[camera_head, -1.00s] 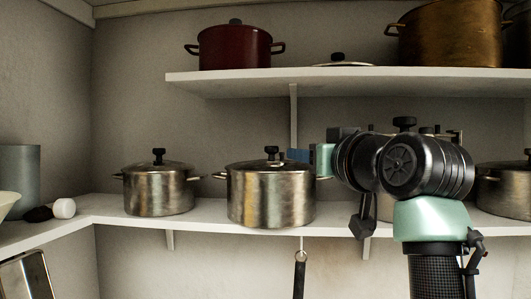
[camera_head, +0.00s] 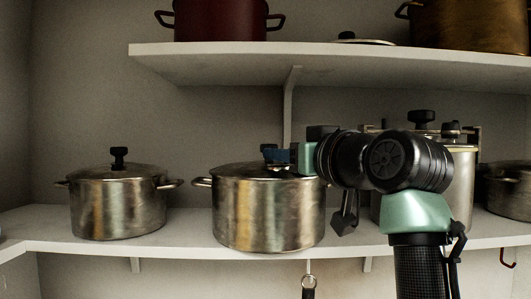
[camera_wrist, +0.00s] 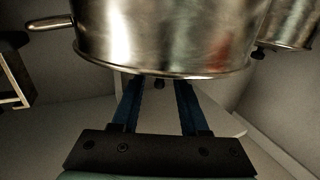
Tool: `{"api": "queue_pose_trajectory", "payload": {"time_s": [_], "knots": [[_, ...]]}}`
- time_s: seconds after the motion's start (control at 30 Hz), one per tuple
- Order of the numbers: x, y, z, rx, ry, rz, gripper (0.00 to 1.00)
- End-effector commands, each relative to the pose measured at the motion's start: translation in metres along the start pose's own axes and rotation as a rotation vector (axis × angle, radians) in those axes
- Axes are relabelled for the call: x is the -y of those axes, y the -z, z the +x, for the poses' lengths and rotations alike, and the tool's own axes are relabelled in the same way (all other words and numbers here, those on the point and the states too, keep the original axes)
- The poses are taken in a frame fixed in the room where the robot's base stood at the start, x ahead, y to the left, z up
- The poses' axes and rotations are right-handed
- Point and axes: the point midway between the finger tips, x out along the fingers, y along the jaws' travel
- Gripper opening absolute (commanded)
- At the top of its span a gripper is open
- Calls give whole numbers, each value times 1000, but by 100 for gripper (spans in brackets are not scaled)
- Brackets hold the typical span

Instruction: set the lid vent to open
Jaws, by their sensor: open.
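A steel pot (camera_head: 268,212) with a lid (camera_head: 235,170) stands on the lower shelf, in the middle of the head view. My gripper (camera_head: 280,156) is open, its blue fingers at the lid's black knob (camera_head: 268,148). In the wrist view a pot wall (camera_wrist: 165,35) fills the top. My open gripper (camera_wrist: 158,82) points at its edge, with a small dark knob between the fingertips; touch cannot be told. A taller steel pot (camera_head: 464,190) with a black-knobbed lid (camera_head: 423,117) and a smaller black fitting (camera_head: 450,129) is partly hidden behind my arm. I cannot make out a vent setting.
Another lidded steel pot (camera_head: 118,205) stands left on the lower shelf (camera_head: 180,243), and one (camera_head: 508,187) at the far right. The upper shelf (camera_head: 225,62) hangs above my gripper, bearing a dark red pot (camera_head: 222,20), a flat lid (camera_head: 358,39) and a brass pot (camera_head: 470,25).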

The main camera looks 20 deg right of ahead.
Motion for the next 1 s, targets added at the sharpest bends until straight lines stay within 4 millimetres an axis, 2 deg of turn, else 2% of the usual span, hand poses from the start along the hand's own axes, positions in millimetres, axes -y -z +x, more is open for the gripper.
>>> {"api": "queue_pose_trajectory", "payload": {"time_s": [0.33, 0.6, 1.0], "knots": [[-2, 0, -2, -1, 0, 0, 44], [-2, 0, -2, 0, 0, 0, 0], [-2, -2, -1, 3, -10, -1, 0]]}}
